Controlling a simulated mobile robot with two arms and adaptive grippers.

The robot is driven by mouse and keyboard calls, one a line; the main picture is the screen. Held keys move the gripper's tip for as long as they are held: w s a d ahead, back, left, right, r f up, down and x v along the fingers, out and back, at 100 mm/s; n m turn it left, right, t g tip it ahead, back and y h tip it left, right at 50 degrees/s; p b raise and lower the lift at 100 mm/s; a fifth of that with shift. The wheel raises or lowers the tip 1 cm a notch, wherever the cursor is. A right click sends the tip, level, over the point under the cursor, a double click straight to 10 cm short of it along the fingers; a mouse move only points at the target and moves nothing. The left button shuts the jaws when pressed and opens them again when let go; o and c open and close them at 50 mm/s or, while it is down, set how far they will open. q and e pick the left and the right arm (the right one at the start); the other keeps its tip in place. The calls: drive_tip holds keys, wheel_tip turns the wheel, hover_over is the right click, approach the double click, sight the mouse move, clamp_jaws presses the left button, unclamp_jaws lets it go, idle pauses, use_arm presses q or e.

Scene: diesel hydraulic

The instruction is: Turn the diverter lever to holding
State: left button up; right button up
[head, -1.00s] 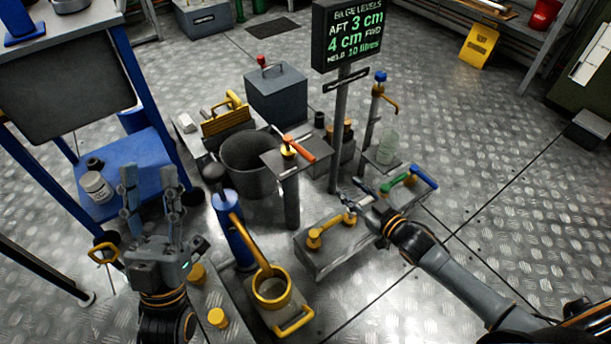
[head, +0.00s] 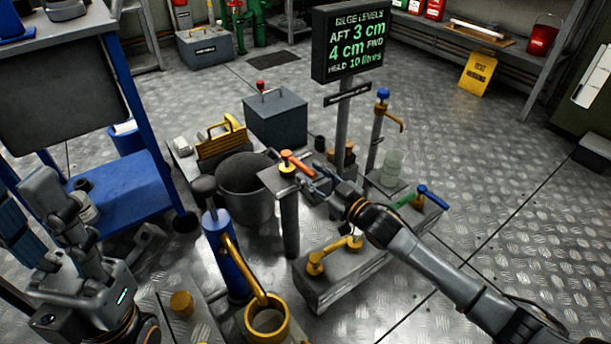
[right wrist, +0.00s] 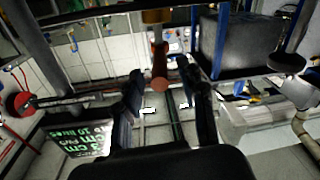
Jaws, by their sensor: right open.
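The diverter lever (head: 297,163) has an orange-red handle and sits on a grey plate (head: 272,178) on top of a post, left of the display post in the head view. My right gripper (head: 309,179) is at the handle's right end. In the right wrist view the orange handle (right wrist: 160,66) shows between the open fingertips (right wrist: 162,82); I cannot tell whether they touch it. The plate's position labels are not readable. My left gripper (head: 32,205) is at the left edge, away from the lever, with its fingers apart and empty.
A display (head: 352,42) reads AFT 3 cm, FWD 4 cm, held 10 litres. A black bucket (head: 245,205) and blue hand pump (head: 222,255) stand left of the lever.

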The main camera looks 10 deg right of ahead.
sight(291, 158)
drive_tip(key=shift+b+x, duration=0.4)
drive_tip(key=shift+x, duration=1.1)
drive_tip(key=shift+c, duration=0.2)
clamp_jaws()
